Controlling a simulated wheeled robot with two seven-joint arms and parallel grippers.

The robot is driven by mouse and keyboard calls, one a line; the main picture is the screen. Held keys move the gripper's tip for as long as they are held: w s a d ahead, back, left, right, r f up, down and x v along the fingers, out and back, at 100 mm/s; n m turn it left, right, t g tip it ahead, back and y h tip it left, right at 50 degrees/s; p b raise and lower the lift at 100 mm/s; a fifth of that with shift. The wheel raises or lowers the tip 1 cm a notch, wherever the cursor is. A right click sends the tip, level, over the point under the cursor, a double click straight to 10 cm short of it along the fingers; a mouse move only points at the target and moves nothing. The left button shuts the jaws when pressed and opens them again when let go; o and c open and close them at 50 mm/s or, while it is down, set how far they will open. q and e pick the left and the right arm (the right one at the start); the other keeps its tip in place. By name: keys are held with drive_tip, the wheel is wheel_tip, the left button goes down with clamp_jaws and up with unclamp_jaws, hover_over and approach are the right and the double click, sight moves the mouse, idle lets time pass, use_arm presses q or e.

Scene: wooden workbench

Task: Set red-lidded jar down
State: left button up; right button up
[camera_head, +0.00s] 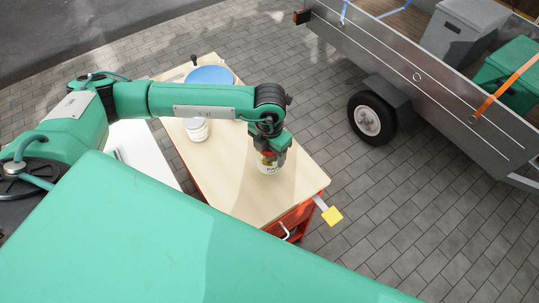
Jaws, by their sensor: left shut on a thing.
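My left gripper (267,152) reaches in from the left and points down over the wooden workbench (240,198). It is shut on the red-lidded jar (267,167), whose label shows below the fingers. The jar is upright, at or just above the bench top near its right side; I cannot tell whether it touches the wood. Its lid is mostly hidden by the gripper. My right gripper is not in view.
A white jar (197,131) and a blue round dish (209,76) stand toward the back of the bench. Bare wood lies in front. A trailer (430,80) stands on the paving beyond.

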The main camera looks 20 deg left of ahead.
use_arm(q)
wheel_tip(320, 180, down, 2)
drive_tip(key=shift+f, duration=0.6)
drive_tip(key=o, duration=0.8)
drive_tip(key=shift+f, duration=0.1)
drive_tip(key=o, duration=0.4)
